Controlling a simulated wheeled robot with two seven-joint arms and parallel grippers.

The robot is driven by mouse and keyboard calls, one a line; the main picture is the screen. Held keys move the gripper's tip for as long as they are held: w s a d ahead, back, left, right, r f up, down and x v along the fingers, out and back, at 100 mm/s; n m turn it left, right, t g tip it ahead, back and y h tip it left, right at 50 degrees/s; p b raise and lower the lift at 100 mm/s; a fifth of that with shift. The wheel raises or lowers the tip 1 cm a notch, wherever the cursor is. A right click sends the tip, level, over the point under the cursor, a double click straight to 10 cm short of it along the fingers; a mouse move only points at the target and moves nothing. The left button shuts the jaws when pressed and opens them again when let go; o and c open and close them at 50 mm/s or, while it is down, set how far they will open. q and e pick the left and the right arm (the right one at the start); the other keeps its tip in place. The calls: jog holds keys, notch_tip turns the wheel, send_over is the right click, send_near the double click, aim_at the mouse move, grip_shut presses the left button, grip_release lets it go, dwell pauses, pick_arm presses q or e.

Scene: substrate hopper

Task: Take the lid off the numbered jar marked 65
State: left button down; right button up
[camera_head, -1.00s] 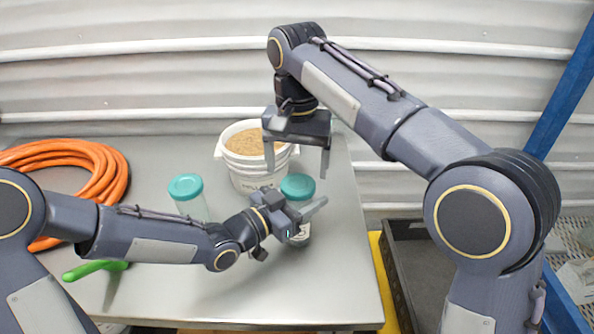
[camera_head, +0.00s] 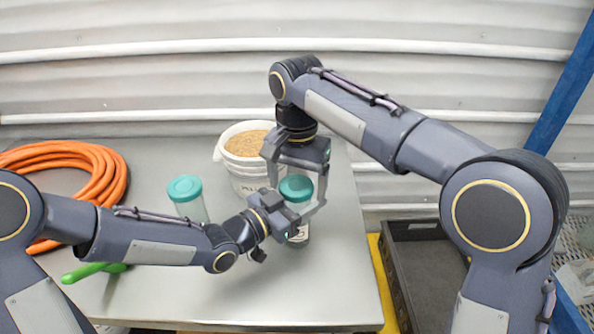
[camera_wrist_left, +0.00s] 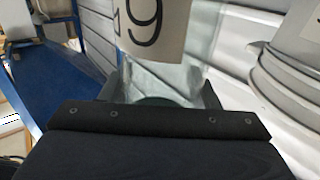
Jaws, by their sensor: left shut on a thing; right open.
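A clear jar with a teal lid (camera_head: 296,187) stands on the table at the centre right. My left gripper (camera_head: 290,222) is shut on the jar body (camera_head: 300,235) from the left side. In the left wrist view the jar's label (camera_wrist_left: 152,28) appears upside down, with a 6 and part of another digit; the full number is not readable. My right gripper (camera_head: 297,197) points down from above, open, with its fingers on either side of the lid. Whether they touch it I cannot tell. A second teal-lidded jar (camera_head: 186,190) stands to the left, its number not visible.
A white bucket (camera_head: 245,180) of brown granular material stands just behind the held jar. An orange hose coil (camera_head: 105,180) and a green-handled tool (camera_head: 90,271) lie at the left. A dark crate (camera_head: 425,285) is beyond the table's right edge. The table's front right is clear.

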jog(key=shift+c, duration=0.3)
jog(key=c, duration=0.9)
jog(key=o, duration=1)
jog(key=shift+o, duration=0.2)
jog(key=shift+a+r, duration=0.1)
jog(key=shift+r, duration=3.7)
jog(key=shift+c, duration=0.4)
notch_tip(320, 180, down, 8)
jog(key=shift+r, duration=0.15)
